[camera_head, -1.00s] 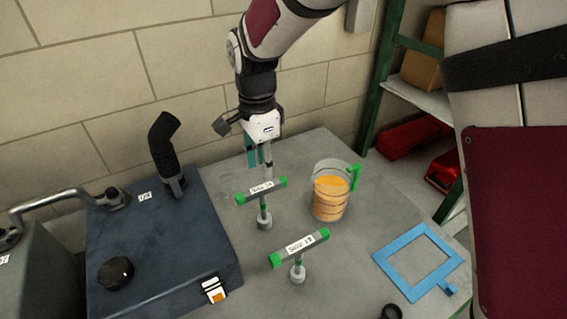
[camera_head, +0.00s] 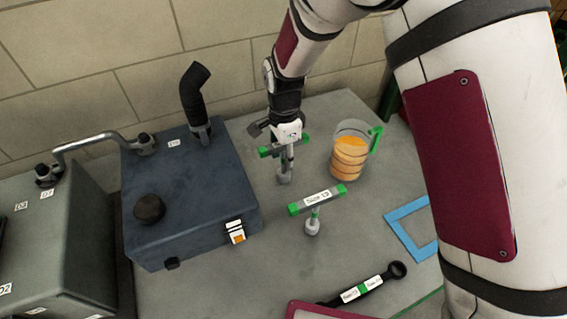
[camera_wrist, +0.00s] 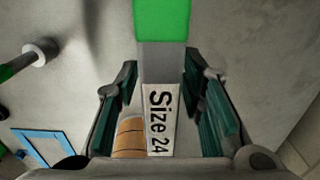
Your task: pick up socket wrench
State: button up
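A T-handled socket wrench with green ends and a grey shaft (camera_head: 285,177) stands upright on the table, partly hidden by my gripper (camera_head: 287,147). In the wrist view its handle (camera_wrist: 161,62) carries a "Size 24" label. The handle lies between the two fingers of my gripper (camera_wrist: 166,98), with gaps visible on both sides. My gripper is open around the handle. A second T-handled socket wrench (camera_head: 318,199) stands upright nearer the front. Its head (camera_wrist: 40,52) shows at the left of the wrist view.
A glass jug with orange contents (camera_head: 349,157) stands right of my gripper. A dark blue box (camera_head: 190,190) with a black hose (camera_head: 194,90) is to the left. A black ring spanner (camera_head: 372,287) and a blue frame (camera_head: 408,232) lie in front and right. A brick wall is behind.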

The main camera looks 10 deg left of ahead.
jog(key=shift+f, duration=0.3)
grip_shut()
notch_tip(320, 180, up, 10)
jog(key=shift+r+b, duration=0.1)
jog(key=shift+b, duration=0.55)
dwell(0.4)
